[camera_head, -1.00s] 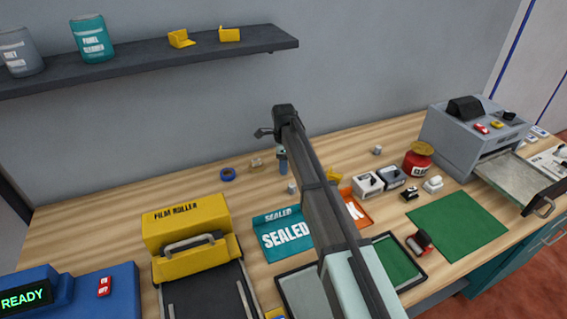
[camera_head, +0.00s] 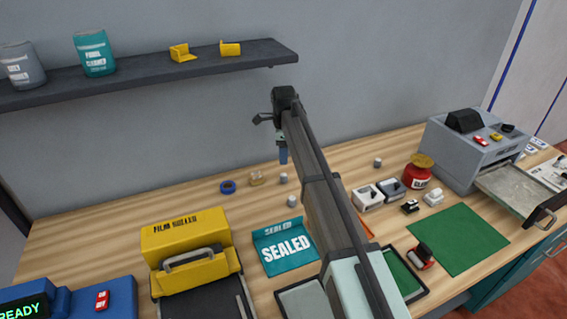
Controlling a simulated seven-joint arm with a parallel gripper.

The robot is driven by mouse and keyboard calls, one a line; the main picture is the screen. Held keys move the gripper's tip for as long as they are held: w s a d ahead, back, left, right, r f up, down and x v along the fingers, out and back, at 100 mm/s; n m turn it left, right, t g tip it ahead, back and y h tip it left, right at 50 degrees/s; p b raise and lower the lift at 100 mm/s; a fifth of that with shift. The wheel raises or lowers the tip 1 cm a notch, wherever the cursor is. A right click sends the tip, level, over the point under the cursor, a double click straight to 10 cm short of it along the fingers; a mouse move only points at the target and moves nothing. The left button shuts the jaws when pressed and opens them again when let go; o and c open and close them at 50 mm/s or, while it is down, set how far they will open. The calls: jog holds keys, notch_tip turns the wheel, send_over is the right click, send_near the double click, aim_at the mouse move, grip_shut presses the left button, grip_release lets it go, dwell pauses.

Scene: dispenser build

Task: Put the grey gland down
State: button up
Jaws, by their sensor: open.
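A small grey gland (camera_head: 283,178) stands on the wooden table, just below my gripper in the picture. A second small grey piece (camera_head: 292,201) stands a little nearer to the camera, and a third (camera_head: 378,162) stands apart to the right. I cannot tell these grey pieces apart by shape at this size. My gripper (camera_head: 283,160) shows only as blue-grey fingers below the dark arm end. It is open, empty and above the table, apart from the gland.
White and grey blocks and a red jar (camera_head: 418,172) stand right. My arm covers the middle.

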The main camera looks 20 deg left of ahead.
jog(key=shift+r, duration=0.9)
